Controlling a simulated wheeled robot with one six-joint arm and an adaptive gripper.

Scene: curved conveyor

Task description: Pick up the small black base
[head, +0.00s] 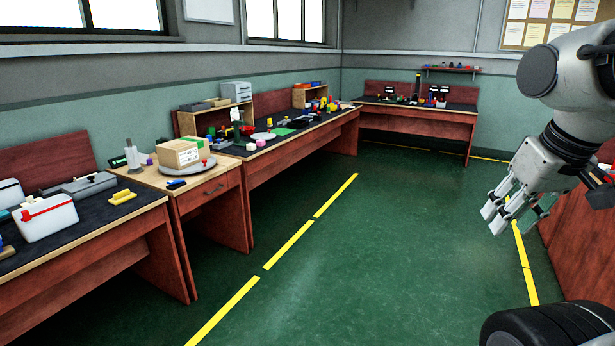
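I cannot pick out the small black base with certainty. Several small dark items stand among the clutter on the long bench (300,148) and on the far bench (420,117), too small to tell apart. My gripper (514,216) hangs in the air at the right, fingers pointing down, well away from both benches. Its fingers are spread apart with nothing visible between them.
A cardboard box (178,153) rests on a grey round stand (188,170) on the wooden side table (207,190). A white case with a red handle (45,217) stands on the near left bench (105,208). The green floor (400,240) between is clear, with yellow lines (290,243).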

